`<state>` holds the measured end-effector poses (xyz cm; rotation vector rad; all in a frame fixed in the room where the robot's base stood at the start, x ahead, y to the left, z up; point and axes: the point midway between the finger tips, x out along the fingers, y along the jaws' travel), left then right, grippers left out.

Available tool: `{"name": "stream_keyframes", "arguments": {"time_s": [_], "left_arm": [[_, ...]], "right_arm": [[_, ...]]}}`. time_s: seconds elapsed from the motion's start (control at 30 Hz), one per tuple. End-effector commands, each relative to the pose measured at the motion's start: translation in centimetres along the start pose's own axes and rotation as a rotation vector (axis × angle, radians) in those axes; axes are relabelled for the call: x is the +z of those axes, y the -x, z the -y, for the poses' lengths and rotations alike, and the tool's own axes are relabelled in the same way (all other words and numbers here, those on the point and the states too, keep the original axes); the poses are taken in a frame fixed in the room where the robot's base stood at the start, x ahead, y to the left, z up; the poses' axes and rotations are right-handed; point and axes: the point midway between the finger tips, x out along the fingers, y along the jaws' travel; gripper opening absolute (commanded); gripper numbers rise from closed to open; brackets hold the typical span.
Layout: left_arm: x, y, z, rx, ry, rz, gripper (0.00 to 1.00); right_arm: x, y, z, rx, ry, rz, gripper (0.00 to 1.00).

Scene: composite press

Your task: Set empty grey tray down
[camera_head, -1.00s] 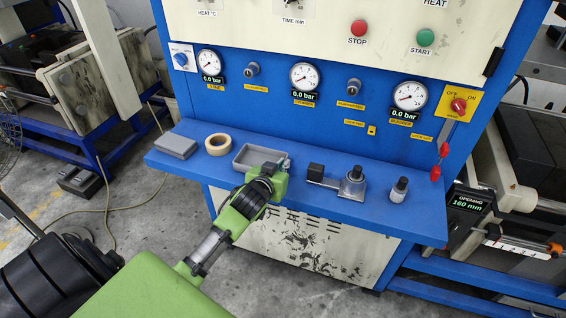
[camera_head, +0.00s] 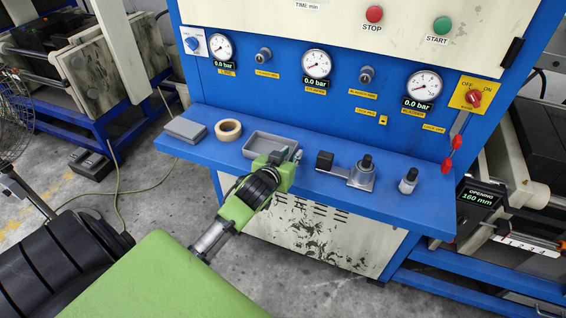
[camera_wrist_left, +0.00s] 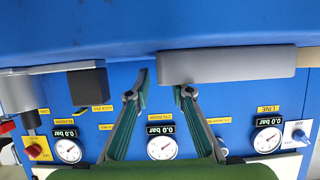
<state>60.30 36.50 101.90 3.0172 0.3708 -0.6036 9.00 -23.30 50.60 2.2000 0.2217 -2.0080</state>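The empty grey tray (camera_head: 262,151) rests on the blue shelf, right of the tape roll. In the left wrist view, which is upside down, the tray (camera_wrist_left: 228,66) shows as a grey bar against the shelf. My left gripper (camera_head: 287,156) is at the tray's right end. In the wrist view its fingers (camera_wrist_left: 160,88) are spread apart. One fingertip is just outside the tray's end, and the other is partly hidden behind the tray's wall. Contact with the wall cannot be told. My right gripper is not in view.
On the blue shelf (camera_head: 400,206) are a flat grey block (camera_head: 186,130), a tape roll (camera_head: 228,130), a metal fixture with a black block (camera_head: 360,173) and a small bottle (camera_head: 408,181). The gauge panel (camera_head: 290,75) rises behind.

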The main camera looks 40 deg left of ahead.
Motion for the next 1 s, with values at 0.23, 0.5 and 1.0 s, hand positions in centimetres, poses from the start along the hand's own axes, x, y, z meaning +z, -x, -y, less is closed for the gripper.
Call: {"name": "stream_keyframes", "arguments": {"time_s": [0.23,0.5,1.0], "left_arm": [[0.2,4.9,0.0,0.001,0.0,0.0,0.21],[0.1,9.1,0.0,0.0,0.0,0.0,0.21],[0.0,10.3,0.0,0.0,0.0,-0.001,0.21]], "right_arm": [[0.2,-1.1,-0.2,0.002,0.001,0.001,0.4],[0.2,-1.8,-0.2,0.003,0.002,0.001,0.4],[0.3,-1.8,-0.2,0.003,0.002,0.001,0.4]]}}
